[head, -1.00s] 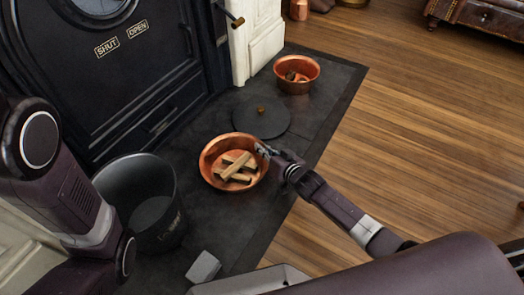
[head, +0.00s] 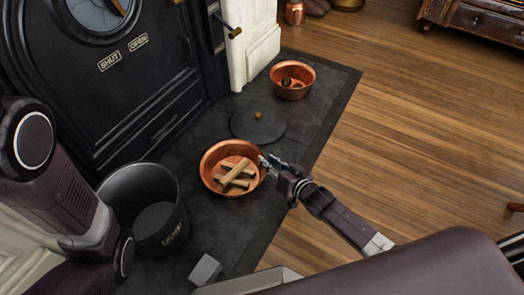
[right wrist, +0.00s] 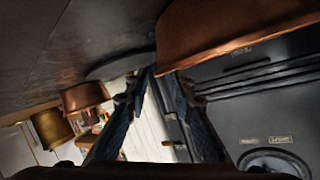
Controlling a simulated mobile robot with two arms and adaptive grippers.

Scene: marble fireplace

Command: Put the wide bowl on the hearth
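The wide copper bowl (head: 211,180) sits level on the dark hearth (head: 312,112) in the head view. Several wooden sticks (head: 236,173) lie crossed inside it. My right gripper (head: 266,162) is at the bowl's right rim, its fingertips close together and apparently shut on the rim. In the right wrist view, the fingertips (right wrist: 158,74) meet at the edge of the bowl (right wrist: 235,25); the exact contact is hard to see. My left arm shows at the left of the head view, but its gripper is out of view.
A dark round lid (head: 257,125) lies behind the bowl, and a smaller copper bowl (head: 291,92) stands farther back. A black bucket (head: 125,188) stands at left and a grey block (head: 205,269) in front.

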